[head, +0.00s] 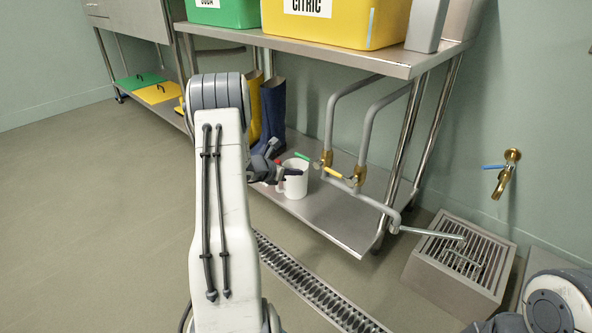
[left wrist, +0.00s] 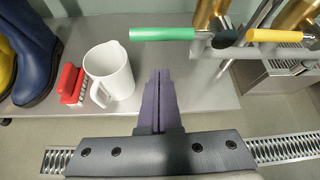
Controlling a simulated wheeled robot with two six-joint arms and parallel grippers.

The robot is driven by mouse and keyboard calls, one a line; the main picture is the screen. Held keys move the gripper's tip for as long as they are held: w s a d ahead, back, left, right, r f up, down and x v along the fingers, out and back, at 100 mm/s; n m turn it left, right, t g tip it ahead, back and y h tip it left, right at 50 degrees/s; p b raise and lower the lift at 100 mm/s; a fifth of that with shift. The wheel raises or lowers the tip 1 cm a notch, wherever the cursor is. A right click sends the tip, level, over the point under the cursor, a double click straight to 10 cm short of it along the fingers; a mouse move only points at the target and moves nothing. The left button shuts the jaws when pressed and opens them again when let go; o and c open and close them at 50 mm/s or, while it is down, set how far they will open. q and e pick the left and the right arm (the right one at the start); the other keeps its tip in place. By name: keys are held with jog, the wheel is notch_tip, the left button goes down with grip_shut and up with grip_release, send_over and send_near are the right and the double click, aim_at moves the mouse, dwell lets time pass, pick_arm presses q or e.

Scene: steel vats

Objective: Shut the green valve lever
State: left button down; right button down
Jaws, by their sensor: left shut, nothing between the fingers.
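The green valve lever (head: 302,155) sticks out to the left from its brass valve on a grey pipe under the steel table. In the left wrist view the green lever (left wrist: 162,34) lies level across the picture, its free end left. My left gripper (head: 288,172) is shut and empty. In the left wrist view its closed fingertips (left wrist: 159,78) point at the lever from below in the picture, with a visible gap. The yellow valve lever (head: 335,172) is on the neighbouring pipe, and it also shows in the left wrist view (left wrist: 280,36). My right gripper is not seen.
A white jug (head: 296,182) stands on the lower shelf (head: 338,222), close beside my left gripper. A red brush (left wrist: 70,84) and blue boots (head: 273,112) are left of it. A floor drain (head: 310,290) runs in front. A brass tap (head: 507,173) is at right.

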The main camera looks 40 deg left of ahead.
pick_arm(q)
jog(key=d+p+v, duration=0.1)
jog(key=p+v, duration=0.4)
jog(key=v, duration=0.4)
jog(key=w+d+r+m+g+h+p, duration=0.15)
jog(key=d+r+m, duration=0.25)
jog(key=d, duration=0.4)
jog(key=w+d+r+m+g+h+p, duration=0.1)
jog(key=d+r+m+h, duration=0.3)
jog(key=d, duration=0.5)
jog(key=s+d+r+m+g+h+p, duration=0.1)
jog(key=s+d+r+m+g, duration=0.3)
jog(key=d, duration=0.5)
jog(key=s+d+r+m+g+p, duration=0.1)
jog(key=s+d+m+g+p, duration=0.15)
jog(key=d+m, duration=0.5)
jog(key=s+d+r+m+g+y+p, duration=0.25)
jog(key=s+d+r+m+g, duration=0.2)
jog(key=s+d+m, duration=0.75)
jog(key=s+a+r+m+t+y+p, duration=0.25)
jog(key=s+r+m+y, duration=0.2)
jog(key=s+m, duration=0.65)
notch_tip(320, 180, up, 38)
jog(key=p, duration=3.8)
jog(key=shift+d+g, duration=0.15)
jog(key=shift+g, duration=0.15)
